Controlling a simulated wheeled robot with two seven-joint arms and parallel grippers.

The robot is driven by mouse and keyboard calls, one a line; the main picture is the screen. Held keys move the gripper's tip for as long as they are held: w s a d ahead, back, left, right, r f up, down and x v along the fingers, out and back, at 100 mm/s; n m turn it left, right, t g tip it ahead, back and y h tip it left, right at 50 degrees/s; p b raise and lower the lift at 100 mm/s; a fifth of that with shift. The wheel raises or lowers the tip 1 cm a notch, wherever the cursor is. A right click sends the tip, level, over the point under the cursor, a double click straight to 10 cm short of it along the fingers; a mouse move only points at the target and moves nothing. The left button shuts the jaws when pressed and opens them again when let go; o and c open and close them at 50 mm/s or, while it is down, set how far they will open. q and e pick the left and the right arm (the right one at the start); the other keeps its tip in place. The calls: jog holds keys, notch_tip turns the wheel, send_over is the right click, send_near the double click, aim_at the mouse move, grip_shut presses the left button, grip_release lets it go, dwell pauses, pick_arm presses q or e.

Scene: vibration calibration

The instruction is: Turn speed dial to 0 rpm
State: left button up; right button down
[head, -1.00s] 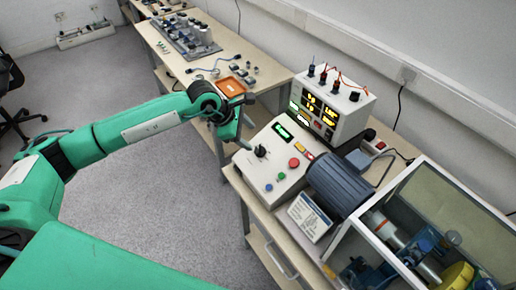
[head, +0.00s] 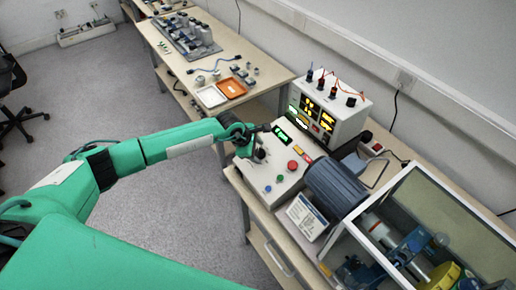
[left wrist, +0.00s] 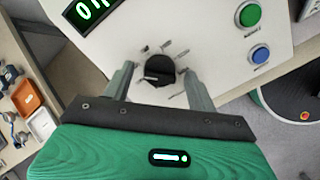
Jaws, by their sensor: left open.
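The speed dial is a black round knob (left wrist: 159,70) with marks around it on the white sloped control panel (left wrist: 222,30). In the left wrist view my left gripper (left wrist: 157,76) is open, with one finger on each side of the knob; I cannot tell whether either touches it. In the head view the left gripper (head: 257,147) is at the panel's left part and partly hides the dial (head: 260,154). A green-lit display (left wrist: 90,10) is beside the dial, its digits cut off by the frame. My right gripper is not in view.
A green button (left wrist: 248,14) and a blue button (left wrist: 259,54) are near the dial. A red button (head: 292,166), a meter box with cables (head: 343,112), a motor (head: 336,187) and a clear-covered rig (head: 425,212) stand to the right. Trays (head: 230,87) lie on the bench behind.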

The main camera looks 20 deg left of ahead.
pick_arm(q)
jog(key=shift+w+d+f, duration=0.1)
jog(key=shift+w+f, duration=0.05)
jog(key=shift+f, duration=0.25)
jog(key=c, duration=1)
jog(key=shift+o, duration=0.2)
